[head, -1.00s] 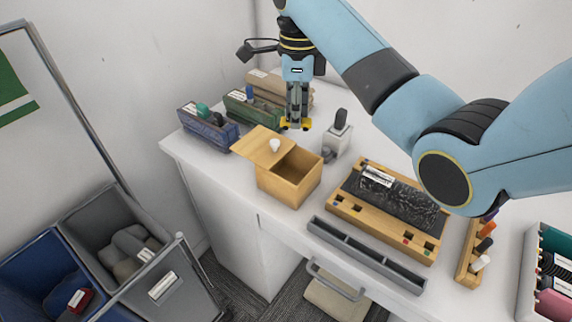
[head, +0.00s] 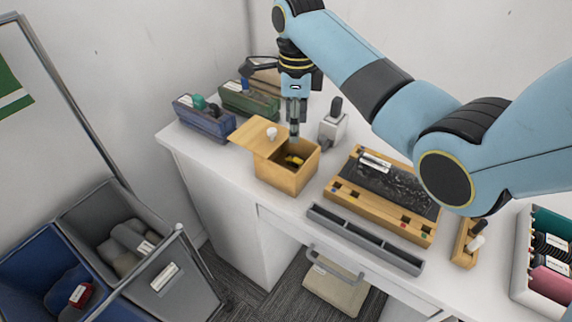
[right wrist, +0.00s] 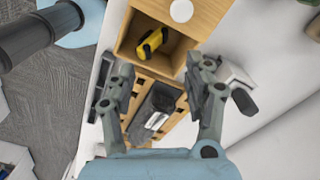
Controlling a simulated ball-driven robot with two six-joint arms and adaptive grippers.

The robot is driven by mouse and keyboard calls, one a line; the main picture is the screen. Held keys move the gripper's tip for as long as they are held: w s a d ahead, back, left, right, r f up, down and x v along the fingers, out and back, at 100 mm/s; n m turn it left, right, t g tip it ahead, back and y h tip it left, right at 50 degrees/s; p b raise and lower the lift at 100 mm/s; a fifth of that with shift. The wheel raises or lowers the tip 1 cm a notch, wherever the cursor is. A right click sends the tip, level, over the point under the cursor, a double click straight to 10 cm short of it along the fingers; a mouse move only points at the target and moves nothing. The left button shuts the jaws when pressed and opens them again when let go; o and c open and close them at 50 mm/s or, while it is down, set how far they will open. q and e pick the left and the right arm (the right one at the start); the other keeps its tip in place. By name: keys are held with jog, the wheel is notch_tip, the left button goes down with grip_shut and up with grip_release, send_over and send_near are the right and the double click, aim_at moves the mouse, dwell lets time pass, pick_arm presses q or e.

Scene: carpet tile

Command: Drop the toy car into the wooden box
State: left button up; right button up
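The wooden box (head: 284,180) stands near the table's front left edge, with its top partly open. Its lid (head: 255,135) with a white knob reaches out over the left side. The yellow toy car (head: 293,160) is inside the box; in the right wrist view it lies tilted against the inner wall (right wrist: 152,42). My right gripper (head: 294,138) points down above the box opening. My left gripper is not in view.
A blue bin (head: 203,120) and a green bin (head: 249,101) stand behind the box. A grey block with a dark handle (head: 332,128) is close to its right. A wooden tray with a dark pad (head: 385,195) and a grey trough (head: 364,238) lie further right.

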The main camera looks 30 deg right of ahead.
jog(key=shift+r, duration=0.1)
notch_tip(320, 180, up, 7)
jog(key=shift+r, duration=0.15)
dwell(0.4)
jog(key=shift+s, duration=0.1)
